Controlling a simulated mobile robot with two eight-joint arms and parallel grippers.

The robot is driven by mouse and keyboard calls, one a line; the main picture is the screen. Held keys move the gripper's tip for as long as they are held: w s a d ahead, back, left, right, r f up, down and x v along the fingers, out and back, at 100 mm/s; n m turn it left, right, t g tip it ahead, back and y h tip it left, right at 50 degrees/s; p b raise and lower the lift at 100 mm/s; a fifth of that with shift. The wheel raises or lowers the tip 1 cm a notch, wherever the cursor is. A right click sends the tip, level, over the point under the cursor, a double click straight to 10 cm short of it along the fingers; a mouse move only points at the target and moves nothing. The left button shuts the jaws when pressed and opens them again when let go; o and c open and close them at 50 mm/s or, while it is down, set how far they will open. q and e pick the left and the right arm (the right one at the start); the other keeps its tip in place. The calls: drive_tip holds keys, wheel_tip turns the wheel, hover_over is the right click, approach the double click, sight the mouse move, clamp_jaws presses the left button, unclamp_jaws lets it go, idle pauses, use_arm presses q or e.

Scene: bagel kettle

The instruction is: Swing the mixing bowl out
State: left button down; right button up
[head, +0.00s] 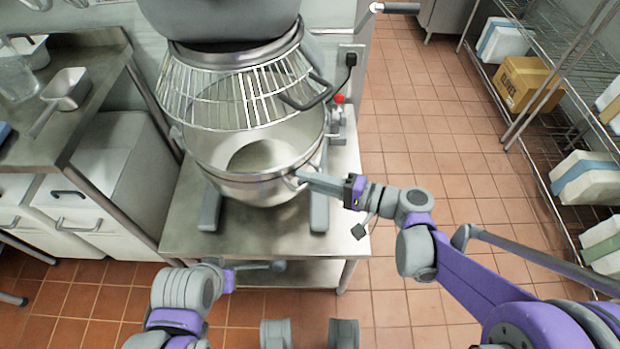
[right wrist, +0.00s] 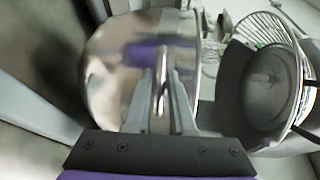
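The steel mixing bowl (head: 240,187) sits in the mixer under the wire guard (head: 215,98). It fills the middle of the right wrist view (right wrist: 110,75). My right gripper (head: 300,178) is at the bowl's right side, at a small metal handle (right wrist: 161,88). In the right wrist view, the fingers (right wrist: 160,95) close in on both sides of this handle and appear shut on it. My left gripper (head: 272,266) is low, in front of the stand's front edge, away from the bowl. Its fingers are seen edge-on, so its opening is unclear.
The mixer stands on a steel table (head: 262,243). A steel counter (head: 100,75) with a scoop (head: 68,88) is at left, above white bins (head: 95,195). A wire shelf with a yellow box (head: 527,84) is at far right. Tiled floor between is clear.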

clamp_jaws()
idle(1.2)
